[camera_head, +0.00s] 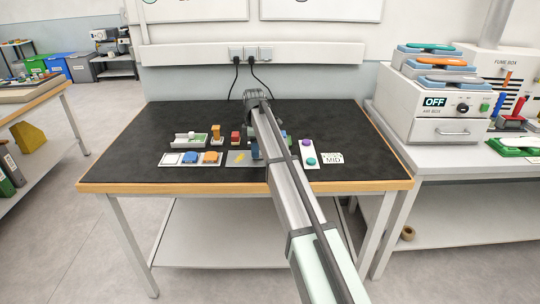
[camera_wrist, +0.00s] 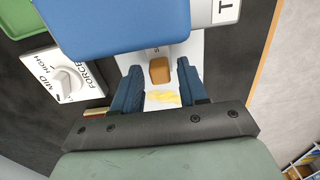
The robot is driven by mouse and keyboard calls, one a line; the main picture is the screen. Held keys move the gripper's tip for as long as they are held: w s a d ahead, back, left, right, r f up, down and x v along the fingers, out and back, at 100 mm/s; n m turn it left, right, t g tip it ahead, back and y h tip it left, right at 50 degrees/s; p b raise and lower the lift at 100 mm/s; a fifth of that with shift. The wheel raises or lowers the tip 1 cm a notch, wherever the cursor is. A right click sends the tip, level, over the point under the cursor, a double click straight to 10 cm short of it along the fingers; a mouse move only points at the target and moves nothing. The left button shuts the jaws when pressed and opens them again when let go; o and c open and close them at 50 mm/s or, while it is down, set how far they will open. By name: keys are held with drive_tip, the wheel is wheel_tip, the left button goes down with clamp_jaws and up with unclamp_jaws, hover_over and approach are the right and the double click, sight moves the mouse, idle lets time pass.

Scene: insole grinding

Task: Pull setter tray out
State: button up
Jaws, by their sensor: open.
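In the wrist view, my gripper (camera_wrist: 158,68) is open, its two blue fingers on either side of a small brown block (camera_wrist: 159,71). Visible gaps separate both fingers from the block. The block sits on a white surface (camera_wrist: 152,56) with partly hidden lettering that starts with an S; this may be the setter tray, but I cannot tell for sure. A yellow patch (camera_wrist: 165,98) lies nearer the gripper's base. In the head view, my arm hides most of this spot.
A large blue block (camera_wrist: 115,25) stands close beyond the fingertips. A FORCE dial (camera_wrist: 67,79) is at left. In the head view, the black table (camera_head: 180,120) holds a white tray (camera_head: 181,141), coloured blocks and a two-button panel (camera_head: 308,153).

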sight(233, 158)
drive_tip(key=shift+f, duration=0.85)
drive_tip(key=shift+r, duration=0.15)
idle(0.3)
drive_tip(key=c, duration=0.6)
drive_tip(key=shift+a, duration=4.45)
drive_tip(key=o, duration=0.6)
